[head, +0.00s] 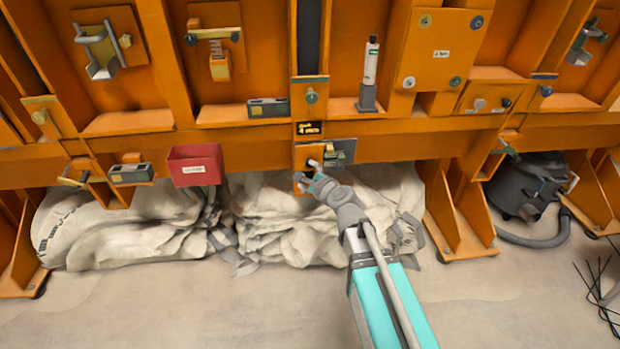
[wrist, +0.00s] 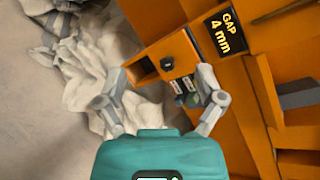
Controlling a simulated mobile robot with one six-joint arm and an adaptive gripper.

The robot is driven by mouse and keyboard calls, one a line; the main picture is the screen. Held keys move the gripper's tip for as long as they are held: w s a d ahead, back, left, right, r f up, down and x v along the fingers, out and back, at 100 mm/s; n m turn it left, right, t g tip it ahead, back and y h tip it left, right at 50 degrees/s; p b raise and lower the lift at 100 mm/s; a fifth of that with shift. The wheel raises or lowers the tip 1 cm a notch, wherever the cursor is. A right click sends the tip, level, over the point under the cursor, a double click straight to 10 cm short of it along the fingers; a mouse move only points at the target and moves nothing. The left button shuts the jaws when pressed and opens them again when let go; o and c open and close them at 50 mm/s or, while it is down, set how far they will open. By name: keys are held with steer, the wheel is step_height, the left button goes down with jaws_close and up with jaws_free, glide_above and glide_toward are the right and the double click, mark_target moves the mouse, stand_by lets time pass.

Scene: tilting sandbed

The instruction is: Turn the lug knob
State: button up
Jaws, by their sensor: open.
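A small dark knob (wrist: 166,64) sits on an orange plate under the "GAP 4 mm" label in the wrist view. I take it to be the lug knob. My gripper (wrist: 161,72) is open, with one grey finger on each side of the knob in that picture. The fingers appear apart from it, and nothing is between them. In the head view my gripper (head: 308,174) is at the plate's lower part below the black label, and it partly hides the knob there. I cannot tell the exact gap to the knob.
A grey device (head: 341,152) is mounted just right of the plate. A red bin (head: 195,165) hangs to the left on the orange frame (head: 400,147). Crumpled pale sacks (head: 290,215) lie below. A dark vacuum (head: 525,185) stands at right.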

mark_target(310, 166)
steer(key=w+d+f+m+t+h+b, duration=0.2)
steer(key=w+f+m+t+h+b, duration=0.2)
steer(key=f+m+b, duration=0.5)
steer(key=m+h+b, duration=0.2)
steer(key=m, duration=0.4)
steer(key=shift+d, duration=0.2)
steer(key=shift+w, duration=0.2)
steer(key=shift+w+a, duration=0.3)
steer(key=shift+w, duration=1.95)
steer(key=shift+w+a, duration=0.3)
steer(key=shift+w, duration=1.95)
steer(key=shift+w+a, duration=0.3)
steer(key=shift+w, duration=1.95)
steer(key=c, duration=1.1)
